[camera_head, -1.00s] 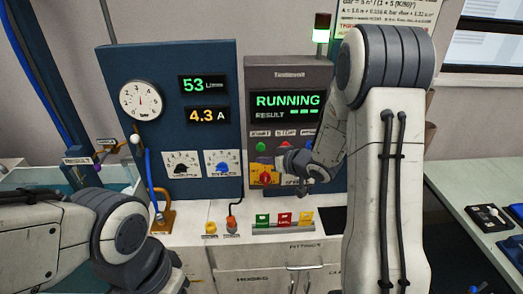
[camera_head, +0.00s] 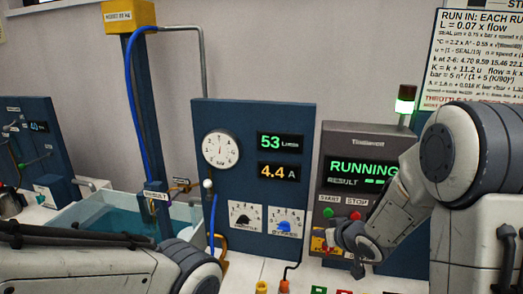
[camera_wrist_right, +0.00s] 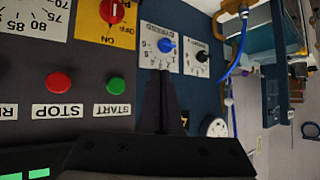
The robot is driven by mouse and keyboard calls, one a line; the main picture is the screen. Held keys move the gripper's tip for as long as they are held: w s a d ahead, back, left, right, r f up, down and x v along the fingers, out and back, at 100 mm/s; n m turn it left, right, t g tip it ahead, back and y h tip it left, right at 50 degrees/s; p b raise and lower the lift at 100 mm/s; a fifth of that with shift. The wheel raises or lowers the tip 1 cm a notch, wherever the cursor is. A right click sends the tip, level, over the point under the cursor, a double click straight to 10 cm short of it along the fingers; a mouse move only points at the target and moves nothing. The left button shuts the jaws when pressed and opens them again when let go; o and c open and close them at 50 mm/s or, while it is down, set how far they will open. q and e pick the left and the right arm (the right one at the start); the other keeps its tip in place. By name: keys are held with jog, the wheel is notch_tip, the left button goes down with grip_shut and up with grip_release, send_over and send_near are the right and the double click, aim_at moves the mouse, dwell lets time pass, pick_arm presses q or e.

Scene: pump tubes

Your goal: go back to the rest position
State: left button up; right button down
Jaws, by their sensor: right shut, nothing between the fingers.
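My right arm comes in from the right in the head view, and its gripper (camera_head: 337,236) is in front of the control panel, near the red switch (camera_head: 319,244) and below the buttons. In the right wrist view its dark fingers (camera_wrist_right: 161,78) are together with nothing held. They point at the panel face between the green START button (camera_wrist_right: 115,85) and the dials. Whether they touch the panel cannot be told. My left arm shows at the lower left of the head view; its gripper is out of frame.
The display (camera_head: 362,172) reads RUNNING. The blue gauge panel (camera_head: 300,125) shows 53 and 4.4 A, with two dials below. A water tank (camera_head: 92,212) with a blue hose (camera_head: 128,75) stands left.

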jog(key=s+a+f+n+g+h+b, duration=0.1)
jog(key=s+a+g+b, duration=0.15)
jog(key=s+a, duration=0.45)
jog(key=s+a+f+n+g+h+b, duration=0.1)
jog(key=s+a+g, duration=0.25)
jog(key=s, duration=0.55)
jog(key=s+a+n+g+b, duration=0.1)
jog(key=s+a+n+g, duration=0.2)
jog(key=s, duration=1.4)
jog(key=shift+a+f+g, duration=0.35)
jog(key=shift+a+g, duration=0.05)
jog(key=shift+g, duration=0.2)
